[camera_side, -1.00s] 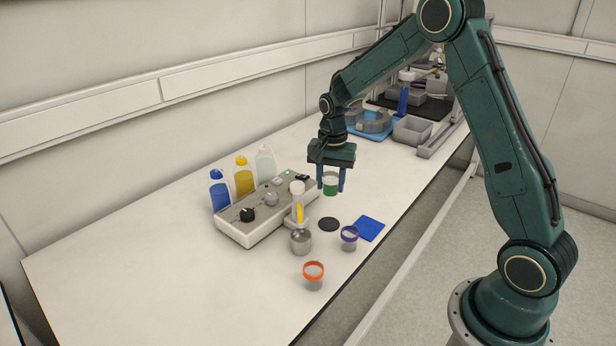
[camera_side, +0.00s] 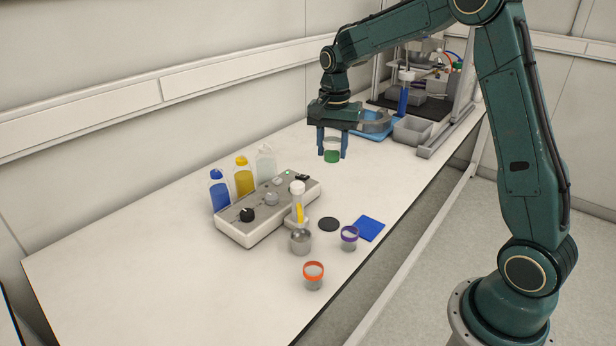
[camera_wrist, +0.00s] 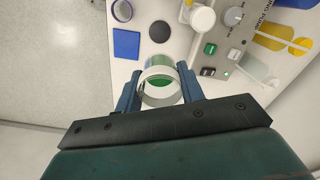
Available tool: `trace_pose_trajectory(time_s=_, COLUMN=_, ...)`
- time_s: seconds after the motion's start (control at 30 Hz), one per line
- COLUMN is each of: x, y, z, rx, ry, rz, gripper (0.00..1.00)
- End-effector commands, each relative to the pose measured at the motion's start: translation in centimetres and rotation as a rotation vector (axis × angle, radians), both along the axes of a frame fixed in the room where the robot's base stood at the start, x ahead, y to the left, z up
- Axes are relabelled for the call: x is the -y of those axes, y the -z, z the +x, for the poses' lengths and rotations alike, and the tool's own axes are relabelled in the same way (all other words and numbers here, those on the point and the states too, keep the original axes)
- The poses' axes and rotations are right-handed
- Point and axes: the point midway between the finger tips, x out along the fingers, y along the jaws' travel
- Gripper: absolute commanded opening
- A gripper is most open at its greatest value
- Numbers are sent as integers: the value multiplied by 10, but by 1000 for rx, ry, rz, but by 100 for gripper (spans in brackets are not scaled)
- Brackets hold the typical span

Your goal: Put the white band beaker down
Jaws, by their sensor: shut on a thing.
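The white band beaker (camera_side: 332,153) is clear, with a white band and green content at the bottom. My gripper (camera_side: 332,146) is shut on it, one finger on each side. In the side view the beaker is upright and appears raised above the white table. In the wrist view the beaker (camera_wrist: 160,86) sits between my blue fingers (camera_wrist: 160,88), seen from above with its white rim and green inside.
A grey control box (camera_side: 262,215) stands left of centre with several bottles behind it. A purple-banded beaker (camera_side: 349,238), an orange-banded beaker (camera_side: 313,275), a black disc (camera_side: 328,224) and a blue square (camera_side: 369,228) are in front.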

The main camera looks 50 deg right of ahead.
Motion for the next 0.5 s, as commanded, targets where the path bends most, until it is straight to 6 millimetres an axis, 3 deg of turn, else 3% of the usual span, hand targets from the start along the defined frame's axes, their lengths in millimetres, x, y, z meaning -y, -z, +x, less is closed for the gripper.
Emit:
trace_pose_trajectory(time_s=0.33, x=2, y=0, z=-2, rx=0, ry=1, rz=0, gripper=12)
trace_pose_trajectory(time_s=0.5, x=14, y=-1, z=-18, rx=0, ry=6, rz=0, gripper=12)
